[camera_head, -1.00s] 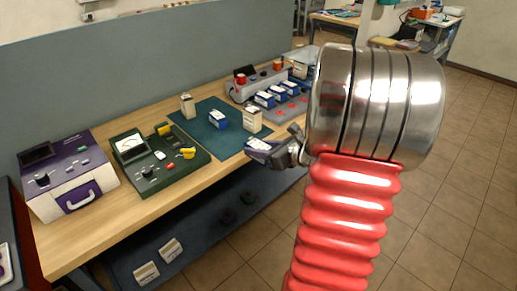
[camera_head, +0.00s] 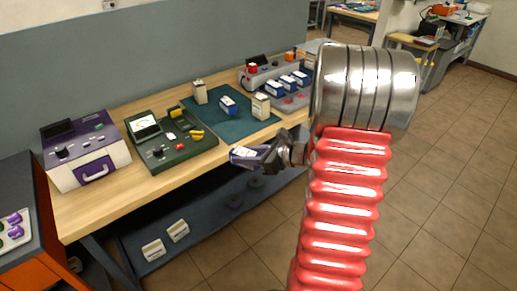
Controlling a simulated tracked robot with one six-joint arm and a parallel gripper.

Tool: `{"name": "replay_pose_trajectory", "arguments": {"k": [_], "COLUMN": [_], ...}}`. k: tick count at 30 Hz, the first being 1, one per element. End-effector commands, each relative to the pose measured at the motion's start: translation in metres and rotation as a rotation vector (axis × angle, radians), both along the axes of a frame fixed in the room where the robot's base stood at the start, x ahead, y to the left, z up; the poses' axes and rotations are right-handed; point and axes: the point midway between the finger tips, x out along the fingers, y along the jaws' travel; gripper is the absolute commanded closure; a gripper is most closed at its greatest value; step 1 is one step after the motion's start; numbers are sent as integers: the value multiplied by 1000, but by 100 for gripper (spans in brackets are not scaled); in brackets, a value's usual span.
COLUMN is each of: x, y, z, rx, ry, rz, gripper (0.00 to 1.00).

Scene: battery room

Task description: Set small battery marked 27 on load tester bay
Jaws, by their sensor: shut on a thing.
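My gripper (camera_head: 262,156) is shut on a small battery (camera_head: 244,154) with a white label and dark purple-blue case. It holds the battery tilted, in front of the bench's front edge; the label's number is too small to read. A green device with a dial meter (camera_head: 172,140), yellow clamps and a red knob stands on the bench to the left of the gripper. It looks like the load tester; which part is its bay is unclear. Battery and device are apart.
A dark teal mat (camera_head: 232,126) on the wooden bench bears two beige batteries and a blue one. A grey charger (camera_head: 290,102) with blue batteries stands behind right. A white-purple box (camera_head: 88,155) is at left. Two pale blocks lie on the lower shelf (camera_head: 205,222).

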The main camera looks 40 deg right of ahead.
Motion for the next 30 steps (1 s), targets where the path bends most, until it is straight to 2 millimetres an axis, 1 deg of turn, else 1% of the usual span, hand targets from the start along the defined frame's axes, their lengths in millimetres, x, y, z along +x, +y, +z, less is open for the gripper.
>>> {"name": "replay_pose_trajectory", "arguments": {"k": [1, 5, 8, 9, 11, 12, 14, 15, 18, 21, 24, 30], "x": [5, 17, 25, 28, 31, 33, 35, 35, 34, 33, 32, 31], "y": [11, 45, 80, 94, 115, 129, 150, 164, 194, 215, 226, 229], "z": [-6, -24, -42, -49, -60, -67, -77, -84, -98, -108, -113, -114], "rx": [3, 5, 7, 7, 7, 8, 8, 9, 9, 8, 6, 5], "ry": [0, 3, 3, 2, 1, 1, -1, -1, -2, -3, -4, -5], "rz": [30, 121, 206, 240, 287, 319, 364, 393, 454, 494, 517, 523], "gripper": [100, 100, 100, 100, 100, 100, 100, 100, 100, 100, 100, 100]}}
